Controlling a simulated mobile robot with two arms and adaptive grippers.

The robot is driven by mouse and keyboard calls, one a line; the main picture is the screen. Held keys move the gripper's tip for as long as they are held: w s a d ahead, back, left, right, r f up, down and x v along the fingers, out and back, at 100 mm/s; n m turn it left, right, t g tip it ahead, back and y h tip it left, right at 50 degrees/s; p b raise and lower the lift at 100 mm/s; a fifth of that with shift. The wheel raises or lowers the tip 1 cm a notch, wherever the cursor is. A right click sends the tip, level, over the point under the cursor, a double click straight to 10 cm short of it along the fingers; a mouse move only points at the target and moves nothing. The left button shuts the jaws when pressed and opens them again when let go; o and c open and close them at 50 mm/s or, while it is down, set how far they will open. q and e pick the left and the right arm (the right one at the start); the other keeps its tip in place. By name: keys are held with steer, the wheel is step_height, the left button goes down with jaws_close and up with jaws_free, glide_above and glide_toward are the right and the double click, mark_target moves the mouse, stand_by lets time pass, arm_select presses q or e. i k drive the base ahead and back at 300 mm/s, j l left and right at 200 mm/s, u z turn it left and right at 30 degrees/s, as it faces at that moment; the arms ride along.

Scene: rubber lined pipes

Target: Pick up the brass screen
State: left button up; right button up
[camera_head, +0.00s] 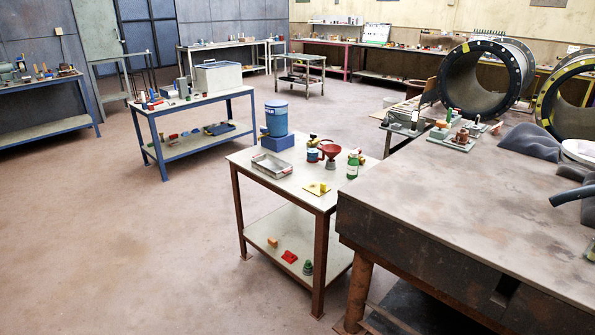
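I cannot make out the brass screen with certainty. A small flat brass-yellow square (315,189) lies on the top of the red-legged table (297,197), near its front edge, with a small yellow piece on it. It may be the brass screen, but it is too small to tell. Neither of my grippers shows in the head view.
A metal tray (271,166), blue container (276,118), red funnel (330,150) and green bottle (353,166) crowd the same table. A heavy steel table (480,215) stands close on the right, with large flanged pipes (480,80) behind. Floor at left is clear.

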mark_target(318, 188)
steer(key=i+j+z, duration=0.1)
steer(key=i, duration=0.35)
steer(key=i+j+z, duration=0.1)
steer(key=i, duration=0.35)
steer(key=i+j+z, duration=0.1)
steer(key=i, duration=0.3)
steer(key=j, duration=0.1)
